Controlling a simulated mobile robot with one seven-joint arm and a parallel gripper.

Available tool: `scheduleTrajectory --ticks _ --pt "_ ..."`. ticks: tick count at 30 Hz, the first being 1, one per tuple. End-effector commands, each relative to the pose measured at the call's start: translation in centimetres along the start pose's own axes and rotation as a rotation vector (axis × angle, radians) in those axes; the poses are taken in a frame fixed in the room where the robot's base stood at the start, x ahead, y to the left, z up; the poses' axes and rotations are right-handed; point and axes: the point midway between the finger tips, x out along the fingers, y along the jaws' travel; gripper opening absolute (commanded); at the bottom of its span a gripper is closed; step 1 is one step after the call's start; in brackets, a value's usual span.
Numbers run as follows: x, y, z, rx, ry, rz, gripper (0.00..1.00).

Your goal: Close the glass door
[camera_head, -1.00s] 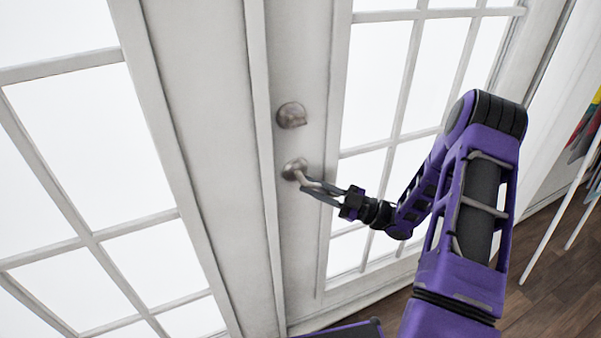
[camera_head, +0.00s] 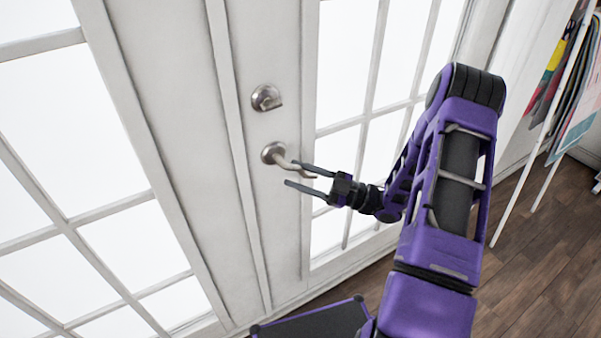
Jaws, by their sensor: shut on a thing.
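The glass door (camera_head: 285,220) has a white frame with several panes and stands on the right of the door pair. It looks about flush with the left panel. Its silver lever handle (camera_head: 274,153) sits below a round lock (camera_head: 266,97). My gripper (camera_head: 290,172) is at the lever, with its two dark fingers spaced apart on either side of the lever's end. It is shut on the handle, though contact with each finger is hard to make out.
A white-framed left door panel (camera_head: 165,150) with panes stands beside the glass door. A rack with hanging coloured cloths (camera_head: 565,85) stands at the right. The wooden floor (camera_head: 530,260) at lower right is clear.

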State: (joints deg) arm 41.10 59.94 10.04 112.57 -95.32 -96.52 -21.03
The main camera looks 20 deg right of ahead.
Motion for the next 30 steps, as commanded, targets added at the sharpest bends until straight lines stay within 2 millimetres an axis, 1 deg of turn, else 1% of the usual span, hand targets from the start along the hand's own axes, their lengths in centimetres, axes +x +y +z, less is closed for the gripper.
scheduleTrajectory --ticks 1,12,16,20,30 --pt "0.2 -0.3 -0.1 0.004 0.006 -0.007 0.31" --pt "0.3 -0.2 -0.2 0.002 0.009 -0.008 0.31" --pt "-0.4 -0.1 -0.2 0.0 0.008 -0.005 0.31" --pt "-2.6 -0.1 -0.1 0.0 0.006 -0.003 0.31" --pt "-11.0 0.1 0.0 -0.001 0.001 0.002 0.31"
